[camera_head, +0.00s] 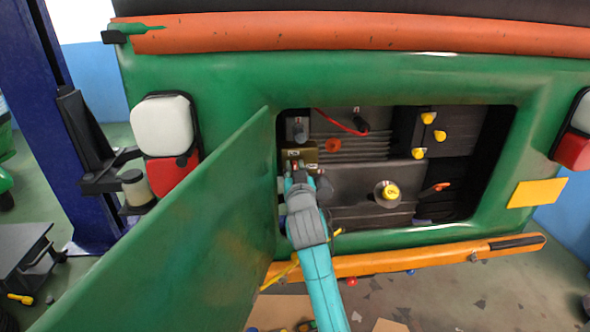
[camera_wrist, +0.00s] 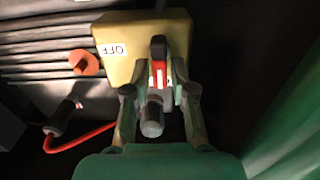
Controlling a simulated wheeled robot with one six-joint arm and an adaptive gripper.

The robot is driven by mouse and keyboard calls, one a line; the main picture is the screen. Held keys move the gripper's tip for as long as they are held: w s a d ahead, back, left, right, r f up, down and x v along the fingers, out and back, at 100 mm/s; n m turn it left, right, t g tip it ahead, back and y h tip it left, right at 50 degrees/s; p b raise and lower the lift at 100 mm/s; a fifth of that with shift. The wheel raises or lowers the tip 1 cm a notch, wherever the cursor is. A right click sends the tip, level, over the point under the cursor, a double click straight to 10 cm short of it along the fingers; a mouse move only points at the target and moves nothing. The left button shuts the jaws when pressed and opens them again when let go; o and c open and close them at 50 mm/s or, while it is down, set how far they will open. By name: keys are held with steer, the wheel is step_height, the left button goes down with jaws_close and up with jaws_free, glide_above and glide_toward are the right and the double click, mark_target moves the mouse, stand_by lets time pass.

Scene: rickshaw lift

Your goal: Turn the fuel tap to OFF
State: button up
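The fuel tap (camera_wrist: 159,72) has a lever with a red stripe and a dark end, on a yellowish box (camera_wrist: 180,30). In the wrist view the lever points up, and a white OFF label (camera_wrist: 113,50) is on the box to its left. In the head view the box (camera_head: 309,156) sits at the left of the engine bay, its label too small to read. My gripper (camera_wrist: 159,93) is open, with one finger on each side of the tap and gaps visible. A grey cylinder (camera_wrist: 152,118) lies between the fingers. In the head view my gripper (camera_head: 299,180) partly hides the tap.
The open green door panel (camera_head: 190,220) stands close left of my arm. The bay also holds a yellow oil cap (camera_head: 390,192), several yellow knobs (camera_head: 428,118), an orange-red cap (camera_head: 333,146) and a red cable (camera_head: 340,123). An orange bumper (camera_head: 420,257) runs below.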

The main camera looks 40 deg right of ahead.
jaws_close()
steer(key=shift+m, duration=0.3)
steer(key=shift+s+d+m, duration=0.15)
steer(key=shift+d+m, duration=0.05)
steer(key=shift+m, duration=1.1)
steer(key=shift+s+d+m, duration=0.1)
steer(key=shift+d+m, duration=0.05)
steer(key=shift+m, duration=1.15)
steer(key=o, duration=0.5)
jaws_free()
steer(key=shift+f, duration=0.1)
